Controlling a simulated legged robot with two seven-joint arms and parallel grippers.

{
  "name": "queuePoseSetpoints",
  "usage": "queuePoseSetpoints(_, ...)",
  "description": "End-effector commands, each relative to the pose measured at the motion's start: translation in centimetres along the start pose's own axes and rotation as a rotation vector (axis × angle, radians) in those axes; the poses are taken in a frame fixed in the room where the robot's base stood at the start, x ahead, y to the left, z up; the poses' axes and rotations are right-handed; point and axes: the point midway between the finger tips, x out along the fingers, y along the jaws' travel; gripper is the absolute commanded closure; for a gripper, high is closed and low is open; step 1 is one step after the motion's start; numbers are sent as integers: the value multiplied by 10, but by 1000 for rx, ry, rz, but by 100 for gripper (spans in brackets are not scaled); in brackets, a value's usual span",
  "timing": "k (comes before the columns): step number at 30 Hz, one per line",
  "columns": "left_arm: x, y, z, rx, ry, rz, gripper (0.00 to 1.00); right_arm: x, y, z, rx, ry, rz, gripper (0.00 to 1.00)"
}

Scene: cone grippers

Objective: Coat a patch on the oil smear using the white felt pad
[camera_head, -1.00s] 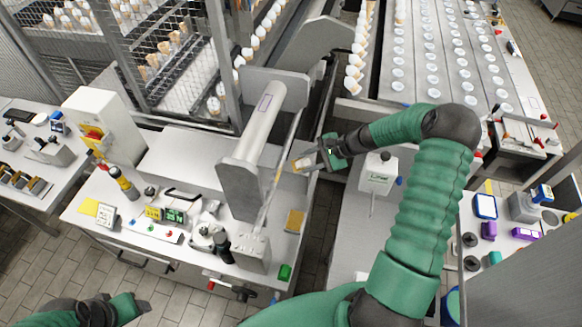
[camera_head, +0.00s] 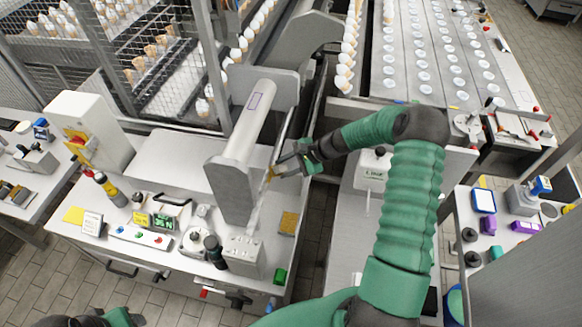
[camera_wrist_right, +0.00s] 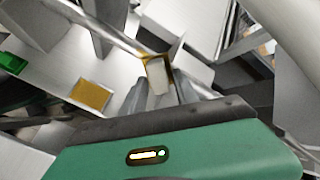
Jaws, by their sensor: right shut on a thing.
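My right gripper (camera_head: 274,173) is shut on the white felt pad, which shows between its fingers in the right wrist view (camera_wrist_right: 157,76). The pad is up against or very close to the slanted metal bar (camera_wrist_right: 103,32) beside the big grey roller; I cannot tell if it touches. An amber patch, seemingly the oil smear (camera_wrist_right: 149,57), shows around the pad's far end. In the head view the bar (camera_head: 256,212) slopes down to a grey block, and the smear is mostly hidden by the gripper. Only a green and black part of my left arm shows at the bottom left edge.
A golden-brown pad (camera_head: 289,222) and a green block (camera_head: 280,275) lie on the bench right of the bar. The roller (camera_head: 248,125) and its upright plates stand close left of my gripper.

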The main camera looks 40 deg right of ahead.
Motion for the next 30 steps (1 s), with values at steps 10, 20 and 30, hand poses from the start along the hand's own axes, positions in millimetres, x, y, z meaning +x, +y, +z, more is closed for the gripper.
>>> queuePoseSetpoints(10,0,0,0,0,0,0,43,0,-1,0,0,0,-1,97)
queuePoseSetpoints(20,2,0,0,0,0,0,43,3,0,0,0,0,-1,97)
queuePoseSetpoints(30,6,0,1,0,0,0,43,10,0,0,0,0,-1,97)
